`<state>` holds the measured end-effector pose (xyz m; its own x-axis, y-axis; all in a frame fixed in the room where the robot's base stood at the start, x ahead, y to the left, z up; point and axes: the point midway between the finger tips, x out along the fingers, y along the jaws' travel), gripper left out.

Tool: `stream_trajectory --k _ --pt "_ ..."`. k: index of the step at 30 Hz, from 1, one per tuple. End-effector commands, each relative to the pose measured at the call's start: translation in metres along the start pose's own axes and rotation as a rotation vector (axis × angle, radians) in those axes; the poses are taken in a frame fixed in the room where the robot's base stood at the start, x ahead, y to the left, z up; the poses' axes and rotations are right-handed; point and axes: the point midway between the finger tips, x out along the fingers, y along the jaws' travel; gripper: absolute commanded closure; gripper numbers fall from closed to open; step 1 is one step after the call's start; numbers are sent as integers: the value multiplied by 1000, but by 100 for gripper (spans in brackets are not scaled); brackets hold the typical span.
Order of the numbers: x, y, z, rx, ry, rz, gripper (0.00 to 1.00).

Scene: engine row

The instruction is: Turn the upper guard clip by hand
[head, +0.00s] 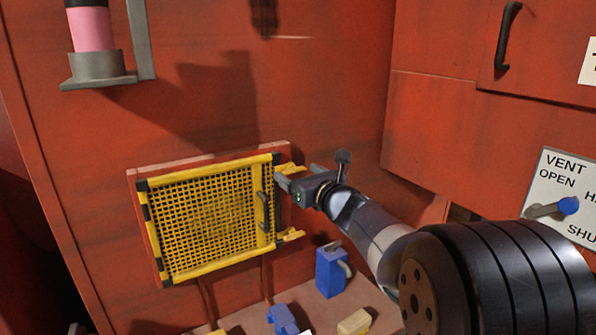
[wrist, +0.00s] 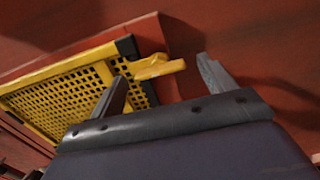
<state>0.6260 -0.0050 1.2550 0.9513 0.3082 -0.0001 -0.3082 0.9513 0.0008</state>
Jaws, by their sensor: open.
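A yellow mesh guard (head: 212,218) with black corners sits on the red wall, with a dark handle (head: 262,210) on its right side. The upper guard clip (head: 291,169) is a yellow tab at the guard's upper right edge. The lower clip (head: 292,235) sticks out below it. My gripper (head: 280,184) is at the guard's right edge, just below the upper clip. In the wrist view my gripper (wrist: 165,85) is open, and the yellow upper clip (wrist: 158,67) shows beyond and between the fingers. I cannot tell whether a finger touches it. The guard's mesh (wrist: 60,100) lies to the left.
A blue can (head: 331,270) stands on the ledge below my gripper, near a blue object (head: 283,319) and a tan block (head: 354,323). A vent panel (head: 568,195) with a blue-tipped lever is at right. A pink cylinder (head: 91,28) sits in a bracket upper left.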

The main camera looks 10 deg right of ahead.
Motion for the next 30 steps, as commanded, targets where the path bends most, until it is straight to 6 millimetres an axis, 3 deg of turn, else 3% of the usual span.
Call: stream_trajectory --k 13,30 --pt "10 0 0 -1 0 1 22" --pt "10 0 0 -1 0 1 67"
